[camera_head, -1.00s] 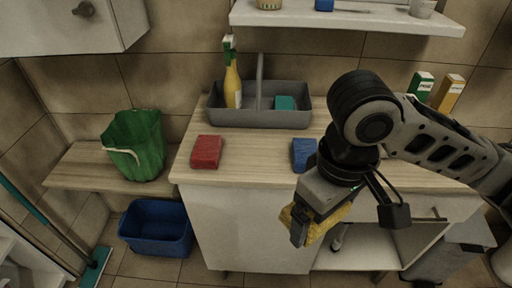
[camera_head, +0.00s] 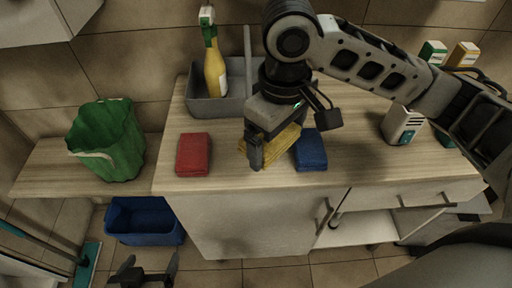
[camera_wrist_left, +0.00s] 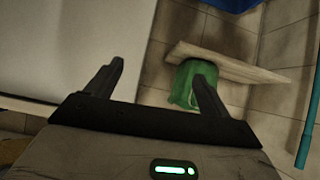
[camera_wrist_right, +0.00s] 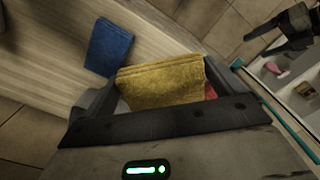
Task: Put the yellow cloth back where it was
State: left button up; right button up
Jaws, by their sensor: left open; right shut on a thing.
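The folded yellow cloth (camera_head: 277,146) is between the red cloth (camera_head: 193,154) and the blue cloth (camera_head: 311,150), at the wooden counter (camera_head: 350,172). My right gripper (camera_head: 256,152) is shut on it. In the right wrist view the yellow cloth (camera_wrist_right: 160,86) sits between the fingers, with the blue cloth (camera_wrist_right: 108,47) to its left and a bit of red behind. I cannot tell whether the yellow cloth touches the counter. My left gripper (camera_head: 143,276) is open and empty, low in front of the cabinet; its spread fingers show in the left wrist view (camera_wrist_left: 160,85).
A grey caddy (camera_head: 208,105) with a yellow spray bottle (camera_head: 215,72) stands behind the cloths, partly hidden by my right arm. The counter in front of the cloths is clear.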

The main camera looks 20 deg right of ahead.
jog(key=w+f, duration=0.1)
jog(key=f, duration=0.1)
jog(key=w+a+f, duration=0.1)
jog(key=w+f, duration=0.3)
jog(key=shift+w+a+b, duration=0.15)
jog(key=shift+a+b, duration=0.2)
jog(key=shift+a, duration=0.05)
pick_arm(q)
jog(key=shift+w+d+r, duration=0.1)
jog(key=shift+w+r, duration=0.05)
jog(key=shift+w, duration=0.25)
pick_arm(e)
jog(key=shift+w+f, duration=0.1)
jog(key=shift+f, duration=1.6)
pick_arm(q)
jog(key=shift+r, duration=0.1)
pick_arm(e)
jog(key=o, duration=0.7)
jog(key=shift+f, duration=0.15)
